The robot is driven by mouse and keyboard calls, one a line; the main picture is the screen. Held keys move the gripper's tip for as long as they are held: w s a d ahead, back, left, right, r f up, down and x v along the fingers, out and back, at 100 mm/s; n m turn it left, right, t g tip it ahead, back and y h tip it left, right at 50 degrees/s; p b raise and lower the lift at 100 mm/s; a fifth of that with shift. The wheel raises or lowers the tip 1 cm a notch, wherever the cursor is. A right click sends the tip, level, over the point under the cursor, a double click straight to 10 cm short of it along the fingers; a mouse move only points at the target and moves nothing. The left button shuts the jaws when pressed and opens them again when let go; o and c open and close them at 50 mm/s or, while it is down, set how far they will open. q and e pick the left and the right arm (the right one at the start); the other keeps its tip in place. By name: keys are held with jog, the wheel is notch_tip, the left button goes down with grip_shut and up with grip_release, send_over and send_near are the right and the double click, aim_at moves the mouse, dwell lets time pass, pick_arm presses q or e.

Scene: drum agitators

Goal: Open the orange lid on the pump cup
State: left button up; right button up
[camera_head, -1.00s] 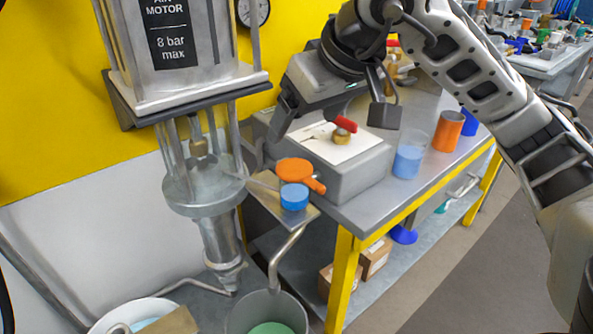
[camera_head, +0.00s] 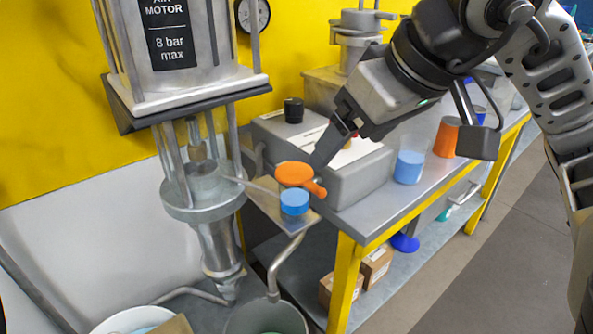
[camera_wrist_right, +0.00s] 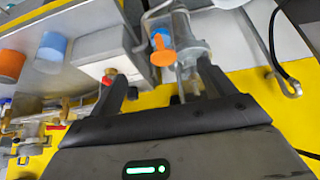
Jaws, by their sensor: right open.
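The orange lid (camera_head: 294,174) is a round disc with a short tab at its lower right. It sits on or just behind a small blue cup (camera_head: 294,203) on a bracket plate beside the pump (camera_head: 205,190). In the right wrist view, the orange lid (camera_wrist_right: 163,58) and the blue cup (camera_wrist_right: 158,40) lie between the finger directions. My right gripper (camera_head: 322,158) is open and empty, its fingertips just above and right of the lid; I cannot tell whether they touch it. In the wrist view my right gripper (camera_wrist_right: 165,82) shows two spread fingers. My left gripper is out of view.
A grey box (camera_head: 355,180) stands on the bench behind the lid. A blue-filled clear cup (camera_head: 409,168) and an orange cup (camera_head: 447,137) stand to the right. A black knob (camera_head: 293,110) is at the back. A bucket (camera_head: 265,318) stands below.

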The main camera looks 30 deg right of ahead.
aim_at(324, 190)
jog(key=f+b, duration=0.2)
jog(key=w+f+b, duration=0.1)
jog(key=f, duration=0.1)
jog(key=w+f+b, duration=0.1)
jog(key=f+b, duration=0.1)
jog(key=shift+a+f+b, duration=0.15)
jog(key=shift+b, duration=0.2)
jog(key=shift+w, duration=0.1)
jog(key=shift+f, duration=0.1)
jog(key=b+x, duration=0.3)
jog(key=x, duration=0.1)
jog(key=shift+w+f, duration=0.1)
jog(key=shift+f, duration=0.15)
jog(key=shift+r, duration=0.1)
jog(key=c, duration=1.6)
jog(key=shift+o, duration=0.2)
